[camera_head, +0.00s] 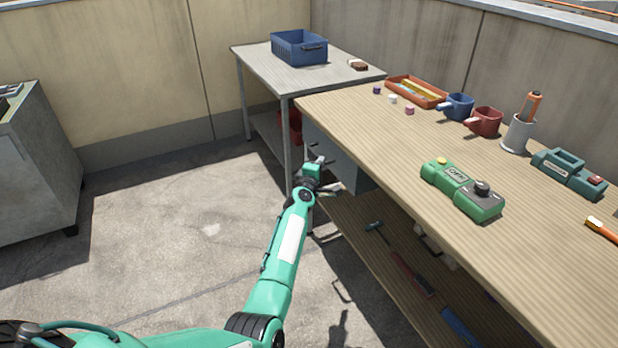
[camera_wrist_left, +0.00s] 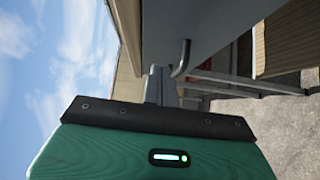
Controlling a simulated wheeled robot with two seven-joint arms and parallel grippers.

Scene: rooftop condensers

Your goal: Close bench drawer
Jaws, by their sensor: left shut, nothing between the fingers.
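The bench drawer (camera_head: 338,150) has a grey front and sits under the wooden top of the workbench (camera_head: 400,150), on its left side. I cannot tell how far out it stands. My left gripper (camera_head: 319,163) is shut and empty, close to the drawer front; the head view does not show whether they touch. In the left wrist view the grey drawer (camera_wrist_left: 215,25) fills the upper middle. Its bar handle (camera_wrist_left: 182,60) is just beyond the shut fingers (camera_wrist_left: 160,85). My right gripper is not in view.
A side table (camera_head: 270,80) with a blue crate (camera_head: 300,48) stands behind the bench. Mugs, a green case (camera_head: 462,187) and tools lie on the bench top. The lower shelf (camera_head: 385,255) holds tools. The floor to the left is clear up to a grey cabinet (camera_head: 40,170).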

